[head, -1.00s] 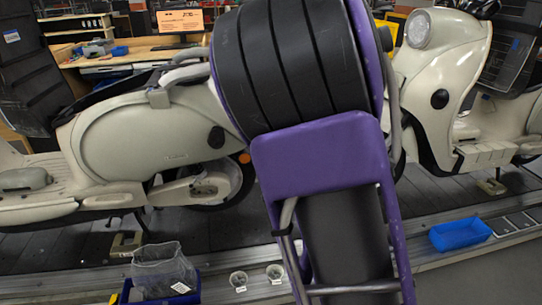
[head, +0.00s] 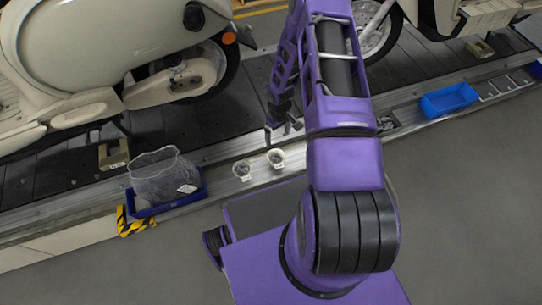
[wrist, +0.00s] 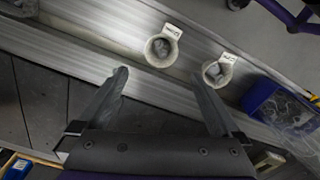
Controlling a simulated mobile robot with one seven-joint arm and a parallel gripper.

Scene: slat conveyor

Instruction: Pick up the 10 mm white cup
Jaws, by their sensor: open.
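Two small white cups stand side by side on the metal ledge along the conveyor. One cup (head: 276,158) is closer to my gripper; it shows between the fingertips' directions in the wrist view (wrist: 160,52). The other cup (head: 242,171) stands nearer the blue bin, right of the first in the wrist view (wrist: 216,74). Each has a white label and grey contents; the label text is too small to read, so I cannot tell which is 10 mm. My gripper (wrist: 160,76) is open and empty above the ledge, apart from both cups; it also shows in the head view (head: 284,131).
A blue bin (head: 150,208) with a clear plastic bag (head: 160,175) stands left of the cups. A blue tray (head: 448,100) lies on the ledge at right. Cream scooters (head: 110,50) stand on the dark slats (head: 60,165) behind.

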